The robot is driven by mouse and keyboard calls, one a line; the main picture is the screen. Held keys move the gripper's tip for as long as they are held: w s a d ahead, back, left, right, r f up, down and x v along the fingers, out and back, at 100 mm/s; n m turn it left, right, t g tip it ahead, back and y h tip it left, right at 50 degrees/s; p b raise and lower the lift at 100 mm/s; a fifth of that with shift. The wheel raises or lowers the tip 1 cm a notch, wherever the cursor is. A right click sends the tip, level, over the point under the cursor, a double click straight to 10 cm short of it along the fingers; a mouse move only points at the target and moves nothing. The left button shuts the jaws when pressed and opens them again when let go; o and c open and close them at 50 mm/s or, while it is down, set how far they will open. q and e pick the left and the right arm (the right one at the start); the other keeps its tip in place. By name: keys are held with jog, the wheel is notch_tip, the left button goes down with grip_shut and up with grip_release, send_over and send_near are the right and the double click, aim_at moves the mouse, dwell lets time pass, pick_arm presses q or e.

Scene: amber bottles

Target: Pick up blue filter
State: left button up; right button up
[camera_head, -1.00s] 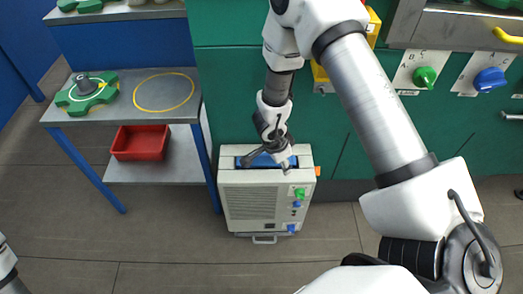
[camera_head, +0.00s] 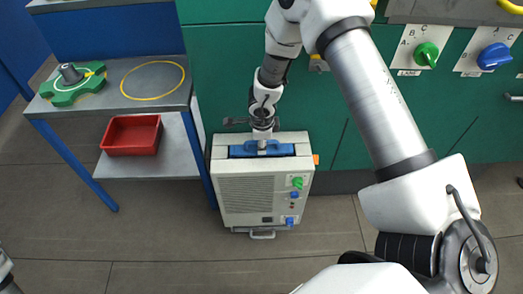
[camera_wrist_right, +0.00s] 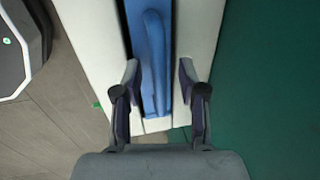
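The blue filter (camera_head: 280,150) sits in a slot in the top of a white box-shaped unit (camera_head: 247,192). It has a long raised ridge, which shows in the right wrist view (camera_wrist_right: 153,55). My right gripper (camera_head: 262,140) is over the middle of the filter in the head view and hides part of it. In the right wrist view my right gripper (camera_wrist_right: 158,76) is open, with one finger on each side of the ridge and visible gaps between. Contact with the filter cannot be seen. My left gripper is out of view.
The unit stands on the floor against green cabinets (camera_head: 345,155). To its left is a metal table (camera_head: 115,100) with a green part (camera_head: 75,90) on top and a red bin (camera_head: 131,135) on its lower shelf. The floor (camera_head: 170,235) in front is clear.

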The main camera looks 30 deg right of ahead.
grip_shut()
